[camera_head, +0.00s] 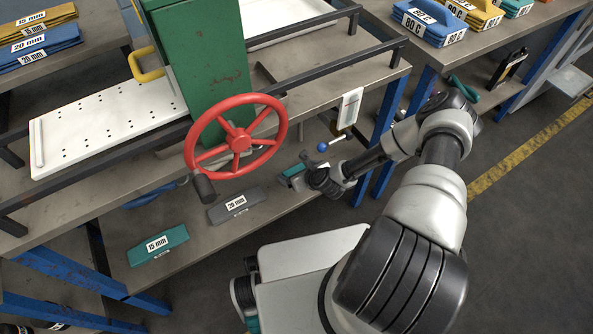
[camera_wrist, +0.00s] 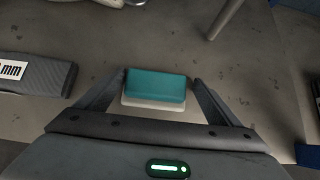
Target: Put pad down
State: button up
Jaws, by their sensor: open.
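The pad (camera_wrist: 155,86) is a teal block with a pale layer along its near side, lying on the lower shelf in the wrist view. My gripper (camera_wrist: 160,79) is open, with one finger on each side of the pad and a small gap visible at each side. In the head view the teal pad (camera_head: 292,170) shows partly at my gripper (camera_head: 302,174), over the lower shelf (camera_head: 205,232); the gripper and wrist hide much of it.
A grey labelled block (camera_head: 237,205) lies left of the pad, and a teal 15 mm block (camera_head: 158,245) lies farther left. A red handwheel (camera_head: 237,138) and the upper bench edge stand above the shelf. A blue-knobbed lever (camera_head: 323,147) is close to my wrist. A blue leg (camera_head: 385,125) stands right.

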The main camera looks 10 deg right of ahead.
jog(key=shift+s+a+f, duration=0.4)
jog(key=shift+a+f, duration=0.05)
jog(key=shift+r, duration=0.15)
jog(key=p+v, duration=0.3)
jog(key=v, duration=0.9)
jog(key=shift+w+d+r+p, duration=0.25)
jog(key=shift+r+p, duration=0.05)
jog(key=shift+r, duration=0.15)
